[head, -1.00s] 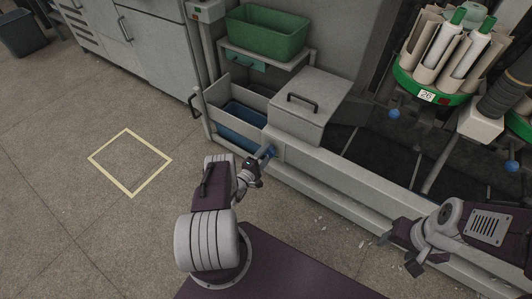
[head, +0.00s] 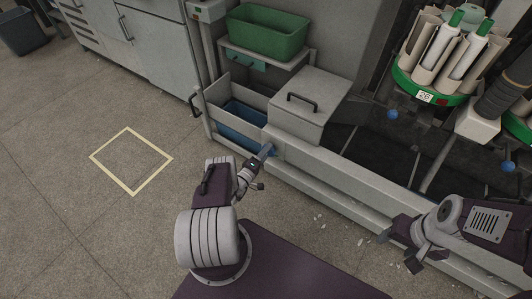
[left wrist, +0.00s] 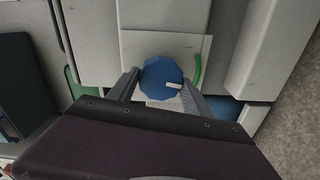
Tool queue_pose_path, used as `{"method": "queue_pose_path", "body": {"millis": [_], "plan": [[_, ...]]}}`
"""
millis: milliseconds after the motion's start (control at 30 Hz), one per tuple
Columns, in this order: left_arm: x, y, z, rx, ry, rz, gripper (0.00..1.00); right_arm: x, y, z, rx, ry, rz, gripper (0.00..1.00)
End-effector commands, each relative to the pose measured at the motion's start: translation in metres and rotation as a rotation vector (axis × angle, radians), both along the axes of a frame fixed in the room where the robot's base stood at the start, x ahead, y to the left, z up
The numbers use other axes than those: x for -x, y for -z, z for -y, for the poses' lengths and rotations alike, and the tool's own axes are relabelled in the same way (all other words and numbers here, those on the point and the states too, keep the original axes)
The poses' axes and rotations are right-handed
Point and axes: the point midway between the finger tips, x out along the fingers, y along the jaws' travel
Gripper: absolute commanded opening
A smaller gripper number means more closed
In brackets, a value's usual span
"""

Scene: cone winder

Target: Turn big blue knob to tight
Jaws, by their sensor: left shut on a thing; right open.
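The big blue knob (left wrist: 160,76) sits on a pale square plate (left wrist: 190,45) in the left wrist view. Its white mark points right and slightly down. A green arc (left wrist: 197,70) is on the plate to the knob's right. My left gripper (left wrist: 162,84) has one finger on each side of the knob and is shut on it. In the head view, my left gripper (head: 262,160) meets the blue knob (head: 267,149) at the end of the grey machine beam. My right gripper (head: 398,252) is open and empty, low at the right.
A grey lidded box (head: 310,95) stands just behind the knob. An open drawer (head: 235,97) with a blue bin is behind it to the left. A green tub (head: 268,32) sits on a shelf. Floor inside the yellow square (head: 130,160) is clear.

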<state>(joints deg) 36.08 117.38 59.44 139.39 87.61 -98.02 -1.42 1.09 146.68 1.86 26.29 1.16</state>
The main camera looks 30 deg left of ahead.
Motion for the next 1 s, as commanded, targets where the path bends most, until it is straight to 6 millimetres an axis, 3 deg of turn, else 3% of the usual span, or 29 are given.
{"method": "queue_pose_path", "body": {"millis": [167,200,267,633,1000], "plan": [[0.001,0.001,0.000,0.003,-0.001,-0.003,0.17,0.000,0.000,0.000,0.000,0.000,0.000,0.58],[0.001,0.001,0.000,0.003,-0.001,-0.003,0.66,0.000,0.000,0.000,0.000,0.000,0.000,0.58],[0.001,0.001,0.000,0.003,-0.001,-0.003,0.79,0.000,0.000,0.000,0.000,0.000,0.000,0.58],[0.008,-0.002,-0.001,0.003,-0.002,-0.003,0.79,0.000,-0.006,0.000,0.000,0.000,0.000,0.58],[0.082,-0.002,-0.008,0.003,-0.006,-0.003,0.79,0.000,-0.037,0.000,0.000,0.000,0.000,0.58]]}}
